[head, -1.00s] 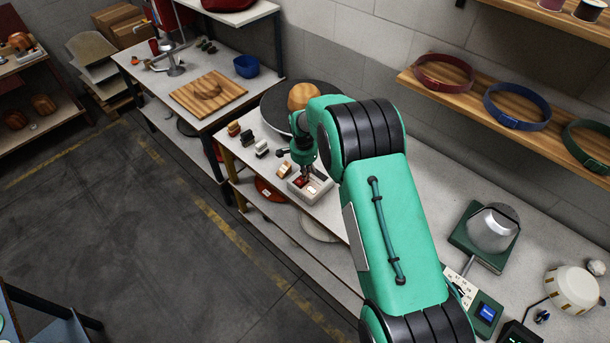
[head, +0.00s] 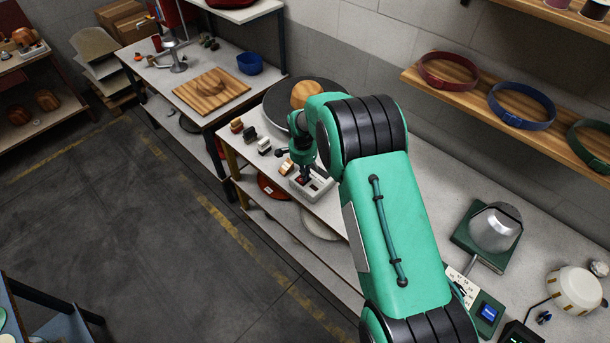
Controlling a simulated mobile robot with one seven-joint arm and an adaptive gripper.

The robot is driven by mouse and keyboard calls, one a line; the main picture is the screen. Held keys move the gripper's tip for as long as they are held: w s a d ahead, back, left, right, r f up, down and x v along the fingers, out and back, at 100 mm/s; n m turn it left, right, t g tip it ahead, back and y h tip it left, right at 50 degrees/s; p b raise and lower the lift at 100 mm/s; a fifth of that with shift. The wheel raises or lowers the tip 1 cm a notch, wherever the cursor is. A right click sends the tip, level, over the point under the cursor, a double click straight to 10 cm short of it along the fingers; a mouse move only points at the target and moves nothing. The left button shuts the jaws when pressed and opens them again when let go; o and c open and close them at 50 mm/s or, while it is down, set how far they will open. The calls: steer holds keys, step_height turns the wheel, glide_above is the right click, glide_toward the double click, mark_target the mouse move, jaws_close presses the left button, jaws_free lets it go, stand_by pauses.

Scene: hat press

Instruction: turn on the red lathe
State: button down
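My gripper (head: 304,176) points down at a pale grey switch box (head: 318,192) on the near edge of the long bench. Its fingertips are at or just over the left part of the box; I cannot tell if they touch it. The fingers are small and dark, and whether they are open or shut is unclear. My forearm hides the bench to the right of the box. Behind the box is a dark round turntable (head: 281,97) with a wooden block (head: 306,92) on it, partly behind my wrist. I cannot identify a red lathe for certain.
Several small blocks and brushes (head: 250,136) lie left of the box. A second bench holds a wooden board (head: 209,92) and a blue bowl (head: 250,63). A wall shelf (head: 470,100) carries hat bands. A metal dome (head: 494,228) stands at right. The floor at left is clear.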

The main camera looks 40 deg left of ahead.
steer(key=shift+r, duration=0.1)
step_height(320, 180, up, 14)
steer(key=s, duration=0.1)
stand_by(0.6)
steer(key=shift+s+b, duration=0.15)
steer(key=shift+b, duration=0.25)
steer(key=shift+s+t, duration=0.15)
steer(key=shift+t, duration=0.55)
steer(key=shift+w+f+p, duration=0.2)
steer(key=shift+w+f, duration=0.2)
steer(key=shift+f, duration=1.9)
steer(key=shift+w+f+p, duration=0.15)
steer(key=shift+w+f, duration=0.25)
steer(key=shift+f, duration=1.85)
steer(key=shift+w+f+p, duration=0.2)
steer(key=shift+w+f, duration=0.2)
steer(key=shift+f, duration=1.9)
